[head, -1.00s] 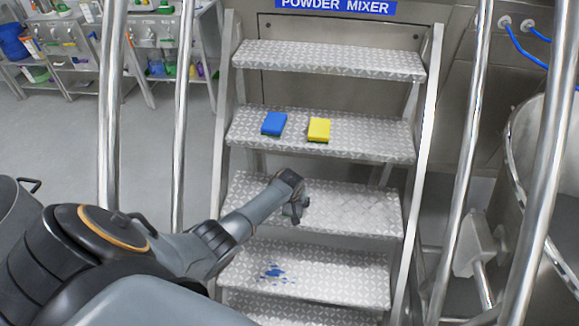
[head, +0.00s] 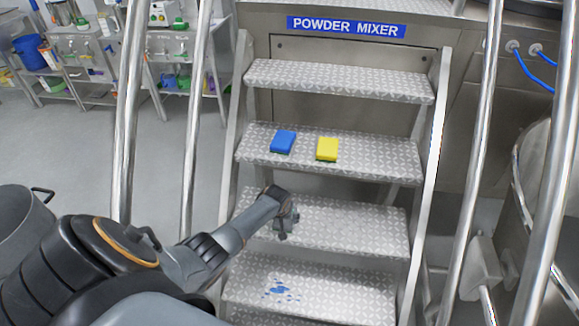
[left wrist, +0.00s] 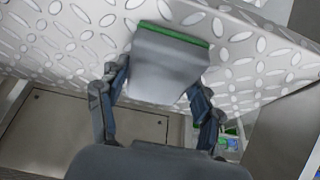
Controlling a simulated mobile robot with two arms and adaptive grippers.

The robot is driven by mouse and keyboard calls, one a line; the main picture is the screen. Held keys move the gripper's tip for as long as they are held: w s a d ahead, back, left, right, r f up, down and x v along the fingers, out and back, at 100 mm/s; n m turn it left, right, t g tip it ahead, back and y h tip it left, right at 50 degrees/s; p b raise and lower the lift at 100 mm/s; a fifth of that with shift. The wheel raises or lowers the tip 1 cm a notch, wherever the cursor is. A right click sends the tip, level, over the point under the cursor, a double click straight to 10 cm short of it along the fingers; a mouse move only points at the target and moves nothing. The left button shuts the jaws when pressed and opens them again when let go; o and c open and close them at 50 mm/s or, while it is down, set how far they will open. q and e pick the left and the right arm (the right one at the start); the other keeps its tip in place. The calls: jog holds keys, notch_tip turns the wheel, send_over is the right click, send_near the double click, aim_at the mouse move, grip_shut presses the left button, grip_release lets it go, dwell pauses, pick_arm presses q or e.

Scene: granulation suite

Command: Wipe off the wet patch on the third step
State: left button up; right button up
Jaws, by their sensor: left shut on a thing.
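My left gripper (head: 284,228) is low over the left part of the patterned metal step (head: 350,222) below the one with the sponges. In the left wrist view, the left gripper (left wrist: 158,98) is shut on a grey sponge (left wrist: 168,68) with a green layer at its far edge. The green side faces the step; I cannot tell whether it touches. The held sponge is hard to make out in the head view. No wet patch shows clearly on this step; my gripper hides part of it. My right gripper is out of view.
A blue sponge (head: 283,142) and a yellow sponge (head: 327,149) lie on the step above. Blue splashes (head: 281,291) mark the step below. Handrails (head: 468,165) flank the stairs. A powder mixer sign (head: 346,27) is behind the top step.

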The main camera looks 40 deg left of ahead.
pick_arm(q)
jog(key=shift+s+a+f, duration=0.1)
jog(key=shift+s+a, duration=0.25)
jog(key=shift+a, duration=0.2)
jog(key=shift+s+a, duration=0.3)
jog(key=shift+a, duration=0.2)
notch_tip(320, 180, up, 6)
jog(key=p, duration=0.6)
notch_tip(320, 180, up, 3)
jog(key=p, duration=0.3)
jog(key=shift+p, duration=0.4)
jog(key=shift+w, duration=0.1)
